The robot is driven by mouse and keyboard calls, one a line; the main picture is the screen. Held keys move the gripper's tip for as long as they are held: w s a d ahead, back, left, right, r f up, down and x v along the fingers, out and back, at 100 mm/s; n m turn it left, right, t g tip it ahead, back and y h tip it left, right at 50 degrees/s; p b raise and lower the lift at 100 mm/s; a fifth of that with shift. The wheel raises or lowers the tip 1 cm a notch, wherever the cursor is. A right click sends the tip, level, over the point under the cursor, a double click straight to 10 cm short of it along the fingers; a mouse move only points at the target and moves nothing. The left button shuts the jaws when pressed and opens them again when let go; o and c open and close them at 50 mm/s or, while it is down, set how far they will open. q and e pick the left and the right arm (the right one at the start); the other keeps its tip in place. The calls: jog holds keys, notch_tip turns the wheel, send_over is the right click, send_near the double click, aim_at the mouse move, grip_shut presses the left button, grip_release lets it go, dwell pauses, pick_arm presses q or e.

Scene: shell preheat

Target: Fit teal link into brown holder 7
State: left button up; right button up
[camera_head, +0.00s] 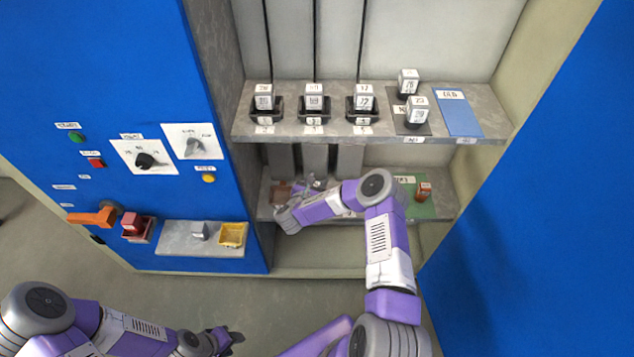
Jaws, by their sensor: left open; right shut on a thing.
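My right arm reaches onto the lower shelf (440,186) of the cabinet. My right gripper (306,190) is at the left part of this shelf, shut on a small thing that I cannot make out. A brown patch (281,191), which may be a brown holder, lies just left of the gripper; its number is not readable. I cannot pick out the teal link, and whether it is the held thing is unclear. My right arm hides the middle of the lower shelf. My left gripper (232,339) is open and empty, low in front of the cabinet.
The upper shelf (385,136) holds several dark holders with white labelled blocks, a dark mat (412,127) with two blocks and a bare blue mat (459,117). A green mat (424,210) carries an orange-brown block (424,191). A ledge (180,240) with a yellow tray (233,234) sticks out left.

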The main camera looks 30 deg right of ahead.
jog(key=shift+f, duration=0.3)
jog(key=o, duration=1.2)
